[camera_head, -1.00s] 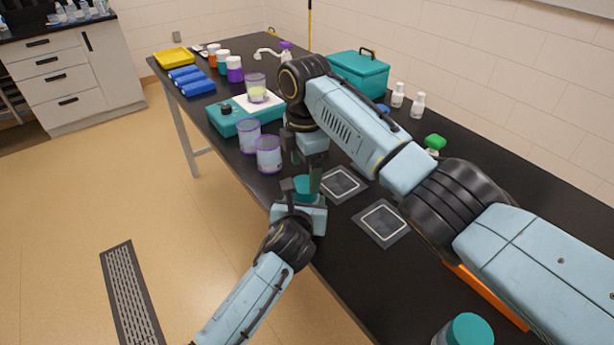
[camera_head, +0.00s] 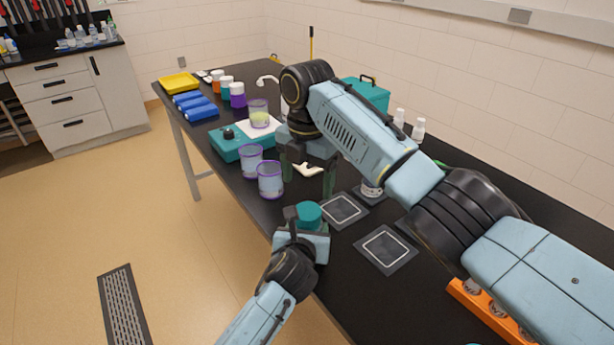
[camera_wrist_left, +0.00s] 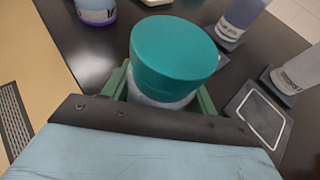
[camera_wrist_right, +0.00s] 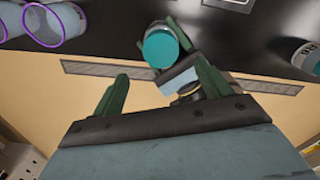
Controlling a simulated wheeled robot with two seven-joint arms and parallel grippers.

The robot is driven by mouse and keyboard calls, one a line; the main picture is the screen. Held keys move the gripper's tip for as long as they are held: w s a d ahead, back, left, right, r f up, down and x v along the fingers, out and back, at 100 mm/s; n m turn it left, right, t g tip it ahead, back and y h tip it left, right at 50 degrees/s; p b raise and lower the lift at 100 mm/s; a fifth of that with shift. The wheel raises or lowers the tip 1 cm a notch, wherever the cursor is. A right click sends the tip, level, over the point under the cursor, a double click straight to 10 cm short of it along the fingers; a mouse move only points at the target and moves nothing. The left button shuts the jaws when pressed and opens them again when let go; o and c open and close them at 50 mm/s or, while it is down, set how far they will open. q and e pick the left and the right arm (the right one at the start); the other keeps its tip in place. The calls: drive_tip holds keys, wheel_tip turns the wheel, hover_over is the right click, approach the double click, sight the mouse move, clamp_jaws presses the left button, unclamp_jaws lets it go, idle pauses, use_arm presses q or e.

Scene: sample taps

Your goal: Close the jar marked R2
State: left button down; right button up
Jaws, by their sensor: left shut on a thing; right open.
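A jar with a teal lid (camera_head: 308,212) is held upright in my left gripper (camera_head: 303,232), near the table's front edge. In the left wrist view the teal lid (camera_wrist_left: 173,55) sits on the pale jar body (camera_wrist_left: 160,99), between the green fingers. I cannot see a mark on this jar or tell how tight its lid is. My right gripper (camera_head: 308,178) is open and empty above the lid, its fingers apart and clear of it. In the right wrist view the lid (camera_wrist_right: 161,48) lies beyond the open fingertips.
Two purple-rimmed beakers (camera_head: 270,180) stand left of my grippers. Two dark square pads (camera_head: 386,249) lie to the right. An orange rack (camera_head: 472,299) is at the lower right. A teal box (camera_head: 246,145) is farther back. Another marked jar (camera_wrist_right: 306,56) shows in the right wrist view.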

sight(306, 210)
drive_tip(key=shift+r+n, duration=0.15)
drive_tip(key=shift+n, duration=0.15)
drive_tip(key=shift+f, duration=4.05)
drive_tip(key=c, duration=1.1)
drive_tip(key=m, duration=0.6)
drive_tip(key=shift+m, duration=0.3)
